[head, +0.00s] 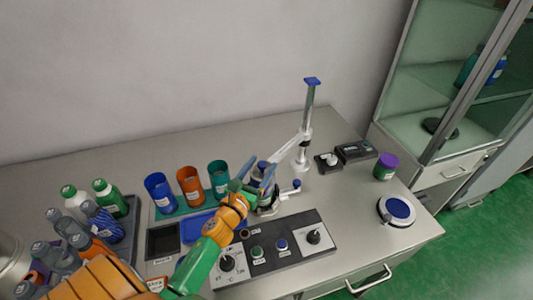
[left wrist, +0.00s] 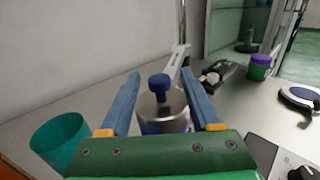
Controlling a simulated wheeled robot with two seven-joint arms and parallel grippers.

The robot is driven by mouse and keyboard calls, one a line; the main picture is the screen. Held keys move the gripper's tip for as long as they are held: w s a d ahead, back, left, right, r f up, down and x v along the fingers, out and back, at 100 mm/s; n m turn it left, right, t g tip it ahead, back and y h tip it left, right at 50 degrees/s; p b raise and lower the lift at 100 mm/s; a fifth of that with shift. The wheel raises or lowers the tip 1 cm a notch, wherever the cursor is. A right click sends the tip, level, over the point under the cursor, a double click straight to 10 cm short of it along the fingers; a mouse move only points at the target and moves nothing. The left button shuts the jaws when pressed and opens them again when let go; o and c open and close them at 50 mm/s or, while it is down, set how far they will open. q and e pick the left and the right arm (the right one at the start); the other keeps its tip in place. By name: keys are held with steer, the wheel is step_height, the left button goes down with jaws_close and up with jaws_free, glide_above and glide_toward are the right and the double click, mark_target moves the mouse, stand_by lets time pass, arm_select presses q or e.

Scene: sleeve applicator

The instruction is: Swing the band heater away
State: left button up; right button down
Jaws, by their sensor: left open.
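The band heater (left wrist: 163,112) is a metallic cylinder with a blue knob (left wrist: 159,84) on top, at the end of a pale swing arm (head: 288,146). The arm reaches from an upright post (head: 308,115) with a blue cap. My left gripper (head: 262,174) is open, its blue fingers on either side of the heater and knob. In the left wrist view the heater stands between the fingers (left wrist: 161,78), with gaps visible on both sides. In the head view the fingers partly hide the heater. My right gripper is not in view.
A control panel (head: 287,260) with knobs lies in front. A small lever with a blue knob (head: 297,183) sticks out right of the heater. Blue (head: 160,190), orange (head: 190,185) and teal (head: 219,177) cups stand left. A purple-lidded jar (head: 385,167) and round scale (head: 397,209) are right.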

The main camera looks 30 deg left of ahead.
mark_target(278, 158)
arm_select(q)
steer(key=w, duration=0.4)
steer(key=shift+w+a+f, duration=0.2)
steer(key=shift+a+f, duration=0.05)
steer(key=shift+a, duration=0.15)
steer(key=shift+s+d+r, duration=0.1)
steer(key=shift+s+r, duration=0.05)
steer(key=shift+s, duration=0.05)
steer(key=shift+c, duration=0.2)
jaws_close()
stand_by(0.6)
